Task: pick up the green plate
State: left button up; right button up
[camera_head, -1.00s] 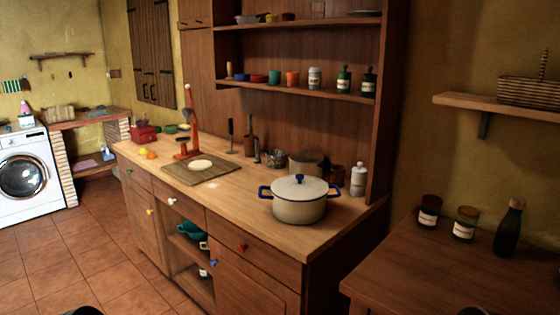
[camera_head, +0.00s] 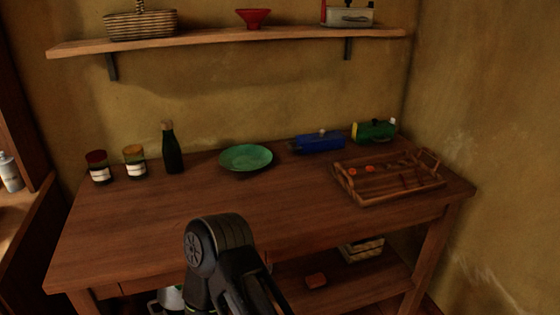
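The green plate (camera_head: 246,157) lies on the wooden table (camera_head: 230,205), near the back and left of centre. It is round and shallow, and its top is bare. A dark joint and link of one of my arms show at the bottom centre, in front of the table and well short of the plate. No fingertips of either gripper can be made out. Nothing touches the plate.
A dark bottle (camera_head: 172,150) and two labelled jars (camera_head: 98,168) (camera_head: 135,163) stand left of the plate. A blue object (camera_head: 319,142), a green object (camera_head: 374,131) and a wooden tray (camera_head: 393,196) are to the right. A shelf (camera_head: 230,42) hangs above. The table front is clear.

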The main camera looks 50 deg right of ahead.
aim_at(247, 158)
jog(key=z, duration=1.55)
jog(key=u, duration=1.8)
jog(key=z, duration=1.8)
jog(key=i+l, duration=0.1)
jog(key=l, duration=0.4)
jog(key=i+l+z, duration=0.1)
jog(key=l, duration=0.35)
jog(key=i+l, duration=0.1)
jog(key=l, duration=0.35)
jog(key=i+l, duration=0.1)
jog(key=l, duration=0.4)
jog(key=z, duration=0.05)
